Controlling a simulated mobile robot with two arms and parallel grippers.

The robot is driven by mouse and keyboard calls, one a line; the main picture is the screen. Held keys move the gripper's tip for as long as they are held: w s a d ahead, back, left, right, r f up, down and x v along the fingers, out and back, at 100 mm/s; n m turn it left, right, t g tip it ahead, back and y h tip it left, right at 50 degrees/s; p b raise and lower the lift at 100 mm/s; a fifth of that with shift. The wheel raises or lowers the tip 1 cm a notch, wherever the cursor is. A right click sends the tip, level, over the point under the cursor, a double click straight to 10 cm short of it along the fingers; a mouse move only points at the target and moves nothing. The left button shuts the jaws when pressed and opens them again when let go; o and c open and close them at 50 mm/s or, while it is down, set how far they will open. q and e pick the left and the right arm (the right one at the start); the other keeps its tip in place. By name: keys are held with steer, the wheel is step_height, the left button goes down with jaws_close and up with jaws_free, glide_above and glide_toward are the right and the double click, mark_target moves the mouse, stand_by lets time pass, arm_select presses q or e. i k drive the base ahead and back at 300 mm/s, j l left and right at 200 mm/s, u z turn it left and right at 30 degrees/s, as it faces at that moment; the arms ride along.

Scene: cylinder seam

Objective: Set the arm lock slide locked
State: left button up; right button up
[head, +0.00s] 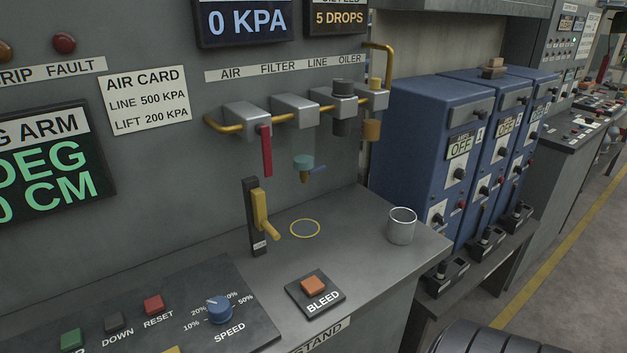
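No part reading "arm lock" shows in the head view, so I cannot tell for sure which part is the arm lock slide. A black upright plate (250,205) with a yellow handle (262,212) stands at the back of the grey bench, against the wall. The handle's lower end sticks out to the right. A small pale label (260,245) at the plate's foot is too small to read. A display (50,165), cut off at the left edge, reads "G ARM", "DEG" and "0 CM". Neither of my grippers is in view.
The grey bench (360,225) holds a metal cup (402,226), an orange BLEED button (313,286) and a control panel (190,310) with a blue SPEED knob (219,310). Yellow air piping with a red lever (265,150) hangs above. Blue cabinets (425,145) stand right.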

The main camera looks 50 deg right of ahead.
mark_target(257, 197)
steer(key=i+l, duration=0.1)
steer(key=l, duration=2)
